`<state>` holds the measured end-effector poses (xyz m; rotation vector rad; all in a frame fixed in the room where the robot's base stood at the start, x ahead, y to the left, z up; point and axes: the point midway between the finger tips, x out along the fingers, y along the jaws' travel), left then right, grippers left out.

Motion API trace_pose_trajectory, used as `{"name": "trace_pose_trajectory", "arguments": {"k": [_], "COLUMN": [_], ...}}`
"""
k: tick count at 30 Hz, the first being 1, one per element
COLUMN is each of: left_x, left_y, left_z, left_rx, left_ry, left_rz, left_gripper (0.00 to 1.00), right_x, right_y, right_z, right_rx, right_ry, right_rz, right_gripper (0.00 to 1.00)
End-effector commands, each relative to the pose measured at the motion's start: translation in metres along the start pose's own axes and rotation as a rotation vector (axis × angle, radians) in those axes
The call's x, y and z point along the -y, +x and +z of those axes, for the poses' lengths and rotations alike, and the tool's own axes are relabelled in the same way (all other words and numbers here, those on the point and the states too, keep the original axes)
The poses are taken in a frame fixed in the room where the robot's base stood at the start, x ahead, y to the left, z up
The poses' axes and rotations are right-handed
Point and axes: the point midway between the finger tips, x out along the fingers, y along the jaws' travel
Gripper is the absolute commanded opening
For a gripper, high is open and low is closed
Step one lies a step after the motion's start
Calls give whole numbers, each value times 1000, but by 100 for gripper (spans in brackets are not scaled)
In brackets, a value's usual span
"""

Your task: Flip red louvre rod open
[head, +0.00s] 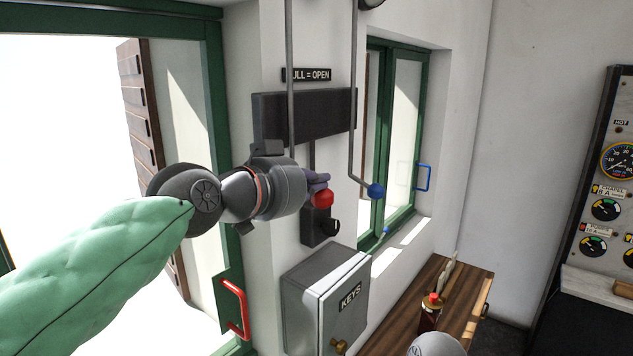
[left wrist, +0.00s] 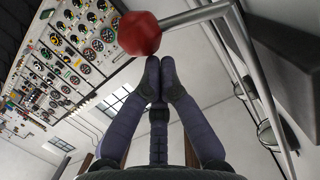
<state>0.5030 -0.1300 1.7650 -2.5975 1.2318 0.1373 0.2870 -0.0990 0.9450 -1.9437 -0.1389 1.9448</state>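The red louvre rod (head: 290,70) is a thin grey rod hanging down the wall; its lower part passes behind my left gripper. Its red ball knob (head: 322,198) shows just below the fingertips, and in the left wrist view the red knob (left wrist: 139,33) sits on a bent grey rod just beyond the fingertips. My left gripper (head: 318,180) has its dark purple fingers brought together at the tips, as the left wrist view shows (left wrist: 159,72). The knob is not between them; I cannot tell whether they touch it. My right gripper is not in view.
A second rod with a blue knob (head: 376,190) hangs to the right. A black box (head: 330,112) is on the wall behind the gripper, and a grey KEYS cabinet (head: 305,300) below. A red window handle (head: 236,308) is lower left. A wooden bench (head: 400,320) holds a bottle (head: 430,312).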

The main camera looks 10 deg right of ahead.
Motion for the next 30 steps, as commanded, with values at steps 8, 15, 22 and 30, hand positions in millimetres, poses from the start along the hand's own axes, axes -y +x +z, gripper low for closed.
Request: {"name": "trace_pose_trajectory", "arguments": {"k": [8, 15, 22, 30], "left_x": [-9, -11, -10, -9], "left_y": [10, 12, 12, 10], "left_z": [40, 50, 49, 44], "left_rx": [8, 7, 7, 5], "left_ry": [0, 0, 0, 0], "left_rz": [4, 4, 3, 3], "left_gripper": [0, 0, 0, 0], "right_x": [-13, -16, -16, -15], "right_y": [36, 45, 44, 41], "right_z": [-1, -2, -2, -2], "right_rx": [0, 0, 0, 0], "right_ry": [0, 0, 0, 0], "right_rz": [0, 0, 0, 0], "right_gripper": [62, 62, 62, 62]}}
